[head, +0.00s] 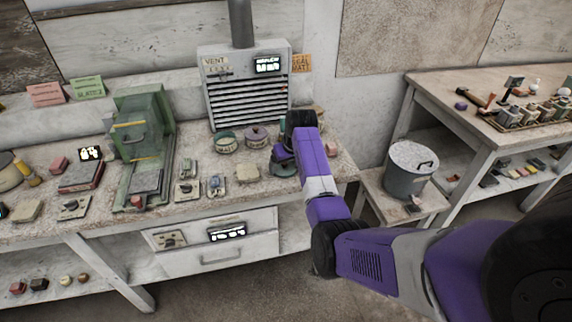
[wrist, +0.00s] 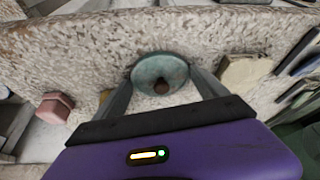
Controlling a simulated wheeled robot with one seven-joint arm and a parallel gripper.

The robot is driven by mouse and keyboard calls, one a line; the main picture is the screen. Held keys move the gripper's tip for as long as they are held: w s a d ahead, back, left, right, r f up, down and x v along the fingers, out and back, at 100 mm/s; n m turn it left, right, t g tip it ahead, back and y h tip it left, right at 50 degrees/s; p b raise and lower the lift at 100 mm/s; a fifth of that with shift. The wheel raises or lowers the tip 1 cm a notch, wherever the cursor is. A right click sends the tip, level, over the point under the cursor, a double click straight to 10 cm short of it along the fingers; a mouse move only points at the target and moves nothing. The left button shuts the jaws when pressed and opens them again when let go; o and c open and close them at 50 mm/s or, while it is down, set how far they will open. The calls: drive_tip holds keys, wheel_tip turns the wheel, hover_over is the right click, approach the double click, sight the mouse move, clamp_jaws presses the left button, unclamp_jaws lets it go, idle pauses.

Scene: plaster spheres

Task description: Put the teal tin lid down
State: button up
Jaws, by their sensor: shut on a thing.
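The teal tin lid (wrist: 150,71) is round with a brown knob, and it sits between the two fingers of my gripper (wrist: 162,80) in the wrist view. My gripper is shut on the lid, over the speckled bench top (wrist: 60,50). In the head view my gripper (head: 283,160) is at the right part of the bench, and my arm hides much of the lid. I cannot tell whether the lid touches the bench. A teal-banded tin (head: 227,144) stands left of my gripper, beside a tin with a purplish lid (head: 257,137).
A beige block (head: 247,173) lies left of my gripper, and a pink block (wrist: 55,107) shows in the wrist view. A slatted vent unit (head: 248,90) stands behind. A green machine (head: 143,140) is further left. A grey bin (head: 408,172) stands right of the bench.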

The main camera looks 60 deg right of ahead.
drive_tip(key=o, duration=1.2)
drive_tip(key=shift+f, duration=0.1)
drive_tip(key=v, duration=1.2)
drive_tip(key=s+a+f+n+t+h, duration=0.2)
drive_tip(key=a+f, duration=0.9)
drive_tip(key=f, duration=0.1)
drive_tip(key=s+a+f+n+t, duration=0.25)
drive_tip(key=s+a, duration=0.25)
drive_tip(key=a, duration=0.7)
drive_tip(key=s+a+r+n+t+y, duration=0.2)
drive_tip(key=s+a+r+t, duration=0.25)
drive_tip(key=s+a, duration=0.65)
drive_tip(key=s+a+r+t+y, duration=0.1)
drive_tip(key=s+a+r, duration=0.1)
drive_tip(key=a+r, duration=0.1)
drive_tip(key=s+a+r+y, duration=0.1)
drive_tip(key=s+a+r, duration=0.2)
drive_tip(key=r, duration=0.2)
drive_tip(key=s+a+r+n+t, duration=0.1)
drive_tip(key=s+a+r, duration=0.1)
drive_tip(key=a+r, duration=0.2)
drive_tip(key=shift+s+r+t+y, duration=0.3)
drive_tip(key=shift+r+y, duration=0.1)
drive_tip(key=shift+r, duration=0.15)
